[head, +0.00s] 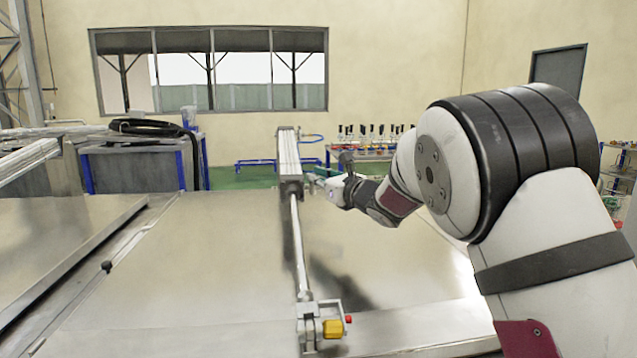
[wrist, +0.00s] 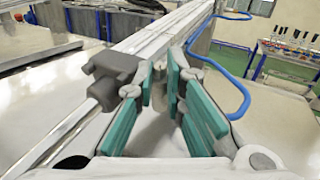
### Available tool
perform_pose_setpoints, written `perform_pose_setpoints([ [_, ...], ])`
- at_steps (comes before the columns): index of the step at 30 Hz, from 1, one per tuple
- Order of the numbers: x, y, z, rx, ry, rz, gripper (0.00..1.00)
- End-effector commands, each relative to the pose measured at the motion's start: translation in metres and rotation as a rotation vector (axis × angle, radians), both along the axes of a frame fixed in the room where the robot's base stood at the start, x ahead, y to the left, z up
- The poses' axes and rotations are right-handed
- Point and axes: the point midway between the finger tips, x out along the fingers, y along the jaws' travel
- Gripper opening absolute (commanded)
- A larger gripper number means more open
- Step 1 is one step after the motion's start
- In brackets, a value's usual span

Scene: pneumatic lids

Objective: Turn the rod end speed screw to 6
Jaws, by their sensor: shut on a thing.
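The pneumatic cylinder (head: 288,155) stands over the metal lid, with its shiny rod (head: 298,240) running toward me. In the wrist view, the grey cylinder body (wrist: 155,35) runs away from me, and its dark end block (wrist: 113,66) is at the left, beside my fingers. My gripper (head: 326,183) is at the right side of the cylinder's rod end. In the wrist view, the teal pads of my gripper (wrist: 168,78) are close together at the end block. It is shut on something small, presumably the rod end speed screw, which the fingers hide. I cannot read its setting.
A blue hose (wrist: 240,95) curves close to the right of my fingers. A yellow and red fitting (head: 333,328) sits at the near end of the rod. The metal lid (head: 200,260) is otherwise mostly clear. A bench with several bottle-like items (head: 375,140) stands behind.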

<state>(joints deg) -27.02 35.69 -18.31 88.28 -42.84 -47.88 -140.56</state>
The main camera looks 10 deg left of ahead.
Motion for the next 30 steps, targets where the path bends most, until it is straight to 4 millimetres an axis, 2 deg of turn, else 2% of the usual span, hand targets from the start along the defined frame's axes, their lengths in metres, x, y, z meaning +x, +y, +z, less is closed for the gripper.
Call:
perform_pose_setpoints([
  [30,-0.0056,0.0096,-0.0071,0.06,0.015,-0.33,0.0],
])
